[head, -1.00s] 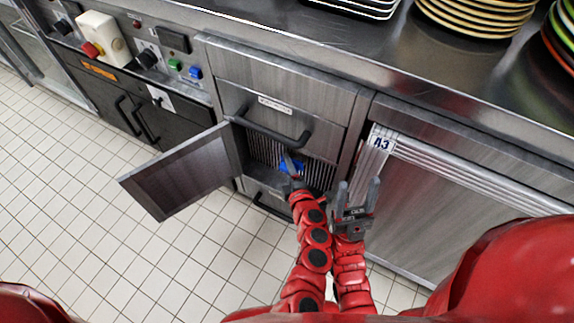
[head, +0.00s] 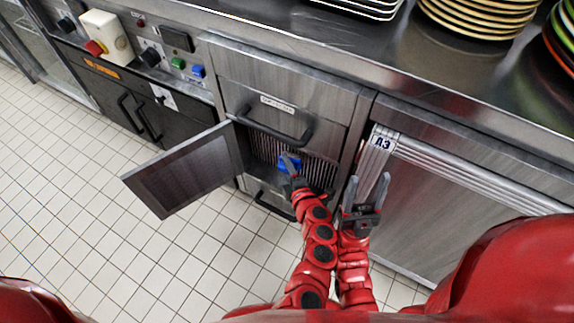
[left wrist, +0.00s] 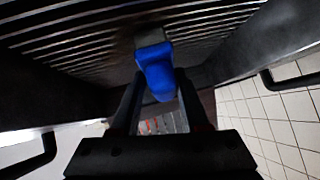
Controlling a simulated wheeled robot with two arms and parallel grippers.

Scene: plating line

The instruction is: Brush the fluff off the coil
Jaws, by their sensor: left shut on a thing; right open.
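The coil (head: 320,172) is a bank of thin metal fins inside the open compartment under the drawer front. Its fins also cross the top of the left wrist view (left wrist: 75,38). My left gripper (head: 293,178) is shut on a blue brush (head: 288,162), which also shows between its fingers in the left wrist view (left wrist: 157,78). The brush's grey head is at the fins; I cannot tell whether it touches them. A faint brownish patch lies beside the head, but I cannot make out clear fluff. My right gripper (head: 366,192) is open and empty, right of the compartment.
The compartment's door (head: 188,172) hangs open to the left. A dark bar handle (head: 273,130) crosses above the opening. The steel counter (head: 300,35) above carries stacked plates (head: 480,15). A closed ribbed steel front (head: 470,200) stands right. The tiled floor at left is clear.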

